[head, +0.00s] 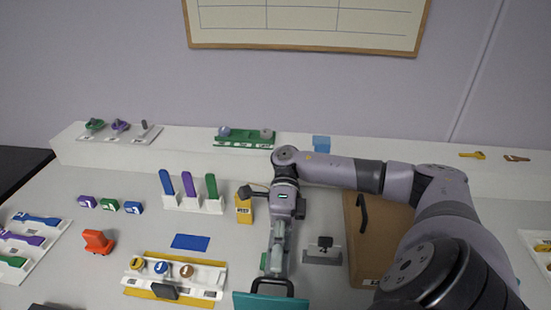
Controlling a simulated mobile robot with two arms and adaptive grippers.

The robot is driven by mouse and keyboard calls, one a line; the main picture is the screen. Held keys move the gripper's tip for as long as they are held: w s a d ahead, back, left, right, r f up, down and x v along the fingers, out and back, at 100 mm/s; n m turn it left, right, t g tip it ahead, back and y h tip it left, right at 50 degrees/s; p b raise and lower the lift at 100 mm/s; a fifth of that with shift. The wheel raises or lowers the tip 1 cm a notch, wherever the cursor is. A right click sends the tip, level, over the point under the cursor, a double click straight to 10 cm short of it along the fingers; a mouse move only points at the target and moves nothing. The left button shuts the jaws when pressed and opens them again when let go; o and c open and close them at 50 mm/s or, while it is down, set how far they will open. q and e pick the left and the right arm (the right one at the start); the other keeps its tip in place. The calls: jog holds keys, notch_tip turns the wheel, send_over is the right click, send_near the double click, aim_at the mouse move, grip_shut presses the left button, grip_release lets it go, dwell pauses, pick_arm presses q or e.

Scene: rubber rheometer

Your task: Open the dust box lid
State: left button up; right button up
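A teal panel (270,302) with a black bar handle (272,283) shows at the bottom edge, cut off by the frame. It looks like a lid, but I cannot read a label on it. My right gripper (274,268) points down just at this handle. Its fingers look narrow from here, and I cannot tell whether they are closed around the bar or only beside it. A brown box (385,238) with an upright black handle (362,212) stands to the right, partly hidden by my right arm. My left gripper is not in view.
A yellow bottle (244,211) and a small grey stand (323,250) flank my gripper. A white rack with blue, purple and green handles (190,190), an orange object (97,242) and a yellow-based tray (170,300) lie left. A raised white shelf (385,158) runs along the back.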

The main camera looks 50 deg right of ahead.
jog(key=shift+v, duration=2.7)
jog(key=shift+r, duration=0.15)
